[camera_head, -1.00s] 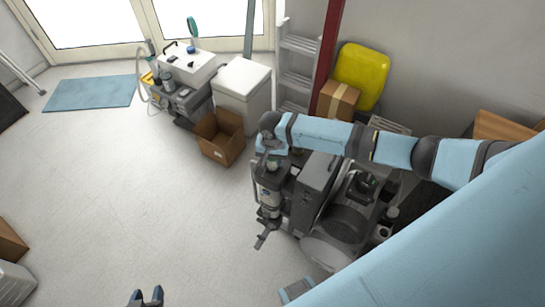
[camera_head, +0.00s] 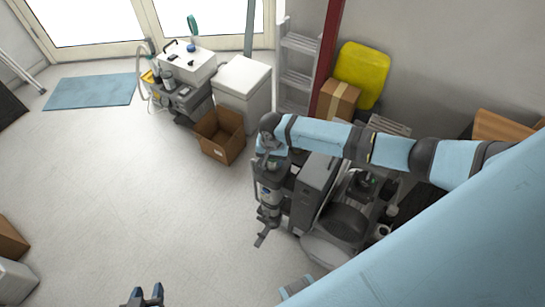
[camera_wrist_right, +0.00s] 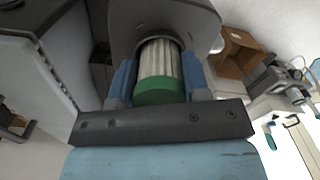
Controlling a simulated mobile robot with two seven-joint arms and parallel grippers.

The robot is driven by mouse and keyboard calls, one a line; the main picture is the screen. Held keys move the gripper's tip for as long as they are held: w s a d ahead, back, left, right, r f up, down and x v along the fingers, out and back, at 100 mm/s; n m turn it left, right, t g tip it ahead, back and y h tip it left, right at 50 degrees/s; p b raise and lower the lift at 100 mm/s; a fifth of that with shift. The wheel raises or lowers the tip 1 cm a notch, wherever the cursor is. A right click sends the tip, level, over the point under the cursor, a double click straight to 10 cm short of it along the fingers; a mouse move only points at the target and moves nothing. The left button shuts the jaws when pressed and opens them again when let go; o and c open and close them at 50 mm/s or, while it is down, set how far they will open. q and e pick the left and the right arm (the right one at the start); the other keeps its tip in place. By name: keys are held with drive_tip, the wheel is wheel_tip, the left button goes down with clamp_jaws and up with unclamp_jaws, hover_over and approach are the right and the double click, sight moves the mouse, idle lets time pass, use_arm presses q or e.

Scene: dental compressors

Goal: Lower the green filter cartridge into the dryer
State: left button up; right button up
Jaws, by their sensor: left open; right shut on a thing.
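The filter cartridge (camera_wrist_right: 160,75) has a green end and a pale pleated body. In the right wrist view it is between the two blue fingers of my right gripper (camera_wrist_right: 161,88), which is shut on it. Its far end goes into the round opening of a grey housing (camera_wrist_right: 190,15), which looks like the dryer; how deep it sits is hidden. In the head view my right gripper is above the upright dryer (camera_head: 267,192) and the cartridge cannot be made out. My left gripper (camera_head: 147,294) is open and empty at the bottom edge, far from the dryer.
A grey cabinet (camera_head: 317,180) and dark compressor parts (camera_head: 348,220) stand right of the dryer, close to my right arm. An open cardboard box (camera_head: 221,137) is behind it, near a white bin (camera_head: 242,82) and a cart (camera_head: 183,98).

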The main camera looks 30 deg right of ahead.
drive_tip(key=shift+f, duration=0.2)
drive_tip(key=o, duration=1.1)
drive_tip(key=shift+c, duration=0.2)
wheel_tip(320, 180, up, 14)
drive_tip(key=shift+f, duration=0.15)
